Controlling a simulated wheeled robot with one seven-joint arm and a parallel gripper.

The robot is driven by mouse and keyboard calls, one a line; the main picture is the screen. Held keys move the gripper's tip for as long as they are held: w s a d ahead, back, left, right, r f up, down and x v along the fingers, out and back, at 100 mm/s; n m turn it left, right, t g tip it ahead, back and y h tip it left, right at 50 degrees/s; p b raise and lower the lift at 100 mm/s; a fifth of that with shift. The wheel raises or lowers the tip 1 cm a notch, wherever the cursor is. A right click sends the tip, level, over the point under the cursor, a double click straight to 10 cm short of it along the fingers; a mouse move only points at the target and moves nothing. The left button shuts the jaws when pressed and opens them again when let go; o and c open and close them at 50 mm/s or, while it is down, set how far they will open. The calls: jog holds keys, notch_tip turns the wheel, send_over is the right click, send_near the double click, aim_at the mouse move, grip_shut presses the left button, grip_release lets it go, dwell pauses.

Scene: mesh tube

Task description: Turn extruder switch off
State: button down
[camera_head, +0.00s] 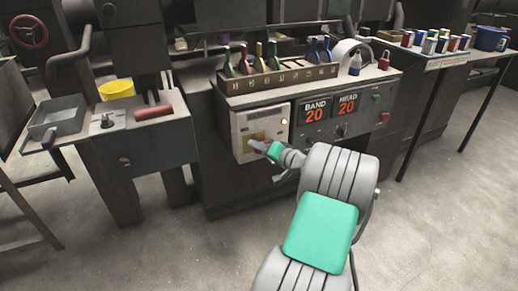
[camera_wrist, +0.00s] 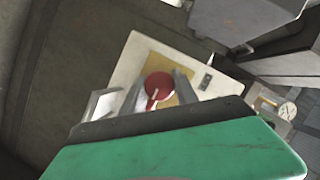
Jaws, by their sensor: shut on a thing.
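The extruder switch is a round red knob (camera_wrist: 157,84) with a pale mark, set on a yellow plate (camera_wrist: 186,92) in the wrist view. The plate sits on a cream panel (camera_head: 241,122) at the left of the machine front. My gripper (camera_head: 256,145) reaches this panel from the front right. In the wrist view my gripper (camera_wrist: 160,90) has one grey finger on each side of the knob and is shut on it. In the head view the gripper hides most of the knob.
Displays reading BAND 20 (camera_head: 315,112) and HEAD 20 (camera_head: 346,107) sit right of the panel. A rack of colored-handled tools (camera_head: 278,79) stands on top. A side bench at left holds a yellow bowl (camera_head: 117,90) and a grey tray (camera_head: 57,117). The floor in front is clear.

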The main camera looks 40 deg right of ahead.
jog(key=shift+n, duration=0.3)
jog(key=n+g+h+b, duration=0.1)
jog(key=n, duration=0.1)
jog(key=shift+f+n+h, duration=0.1)
jog(key=shift+n+h, duration=0.2)
jog(key=shift+h, duration=0.1)
jog(key=n+g+h+b, duration=0.1)
jog(key=n+h+b, duration=0.1)
jog(key=n+b, duration=0.1)
jog(key=shift+f+b, duration=0.15)
jog(key=shift+b, duration=0.2)
jog(key=n+h+b, duration=0.3)
jog(key=n+b, duration=0.1)
jog(key=b, duration=0.2)
jog(key=shift+a+g, duration=0.1)
jog(key=shift+g, duration=0.2)
jog(key=shift+n+h+b, duration=0.6)
jog(key=shift+n+b, duration=0.5)
jog(key=shift+b, duration=0.15)
jog(key=shift+r, duration=0.2)
jog(key=c, duration=0.9)
grip_release()
jog(key=shift+c, duration=0.2)
